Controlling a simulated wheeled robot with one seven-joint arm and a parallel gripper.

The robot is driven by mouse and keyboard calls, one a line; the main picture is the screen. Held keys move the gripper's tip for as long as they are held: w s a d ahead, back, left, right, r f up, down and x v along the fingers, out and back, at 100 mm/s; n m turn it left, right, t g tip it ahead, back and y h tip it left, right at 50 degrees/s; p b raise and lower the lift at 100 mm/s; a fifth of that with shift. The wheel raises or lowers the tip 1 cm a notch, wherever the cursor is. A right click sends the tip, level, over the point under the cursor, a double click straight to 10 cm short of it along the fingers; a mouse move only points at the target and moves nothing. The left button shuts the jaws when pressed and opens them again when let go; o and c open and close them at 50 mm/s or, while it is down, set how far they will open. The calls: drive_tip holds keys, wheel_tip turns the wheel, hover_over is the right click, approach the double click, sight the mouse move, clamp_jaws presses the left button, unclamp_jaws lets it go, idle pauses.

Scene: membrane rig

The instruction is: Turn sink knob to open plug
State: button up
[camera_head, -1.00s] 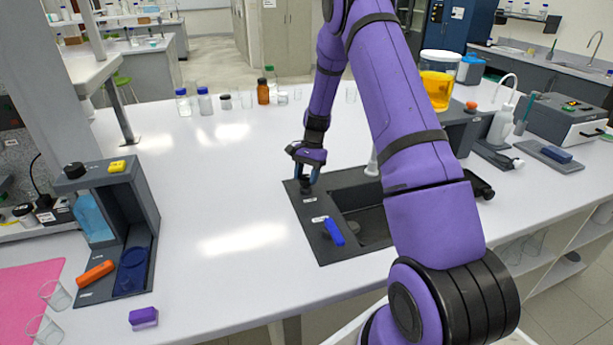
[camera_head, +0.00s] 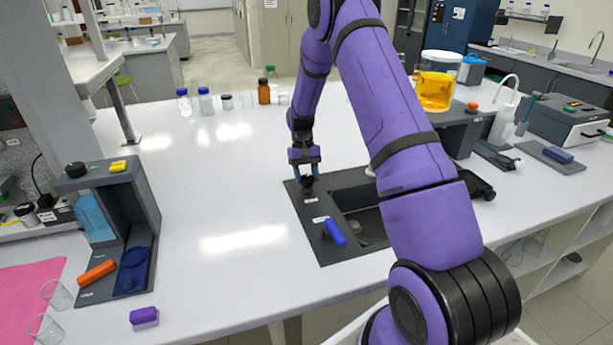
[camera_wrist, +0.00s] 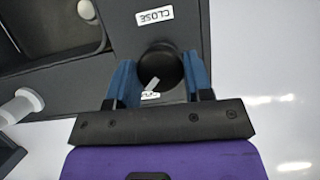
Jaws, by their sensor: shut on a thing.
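The round black sink knob (camera_wrist: 160,62) shows in the wrist view between the blue fingers of my gripper (camera_wrist: 160,78). The fingers are shut on its two sides. A pale pointer mark on the knob points toward the lower label (camera_wrist: 148,96), which is partly hidden and hard to read. A label reading CLOSE (camera_wrist: 154,15) lies on the opposite side. In the head view, my gripper (camera_head: 307,180) points down over the knob at the far left corner of the dark sink unit (camera_head: 312,240). The basin (camera_head: 372,222) is partly hidden by my arm; the plug's state is unclear.
A blue handle (camera_head: 335,232) stands on the sink unit near its front left. A white spout (camera_wrist: 18,106) shows at the left of the wrist view. Bottles (camera_head: 263,93) line the table's far edge. The white tabletop (camera_head: 215,190) left of the sink is clear.

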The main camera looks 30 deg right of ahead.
drive_tip(key=shift+n, duration=0.3)
idle(0.4)
drive_tip(key=o, duration=0.9)
drive_tip(key=v, duration=1)
drive_tip(key=shift+r, duration=0.4)
drive_tip(key=shift+w, duration=0.15)
